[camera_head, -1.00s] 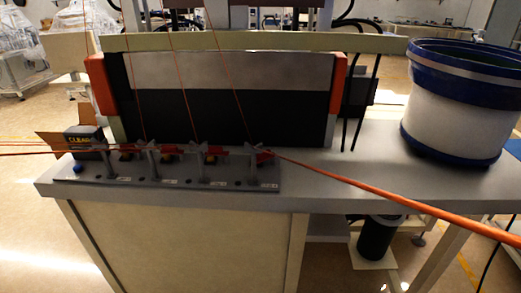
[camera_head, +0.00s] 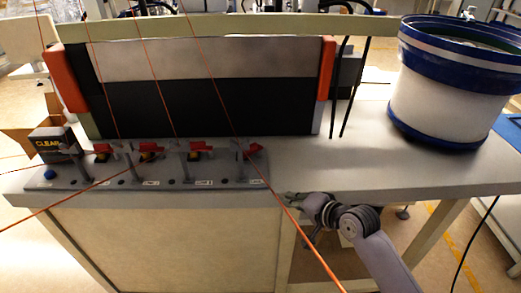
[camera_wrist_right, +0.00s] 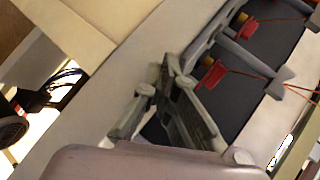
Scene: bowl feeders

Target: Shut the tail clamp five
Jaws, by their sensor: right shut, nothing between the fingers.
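A grey clamp fixture (camera_head: 215,184) lies along the bench's front left edge, with a row of red-handled clamps. The rightmost clamp (camera_head: 254,149) has its red handle near an orange line; I cannot tell whether it is shut. Labels are too small to read, so I cannot tell which clamp is five. My right gripper (camera_head: 292,197) is shut and empty at the bench edge, right of the fixture and apart from it. In the right wrist view the gripper (camera_wrist_right: 168,72) is beside the fixture, and two red handles (camera_wrist_right: 213,75) show beyond it. My left gripper is out of view.
Orange lines (camera_head: 297,219) run from the clamps toward the front and upward. A black panel (camera_head: 205,106) with orange ends stands behind the fixture. A blue and white bowl feeder (camera_head: 450,92) stands at right. The bench top (camera_head: 330,165) between is clear.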

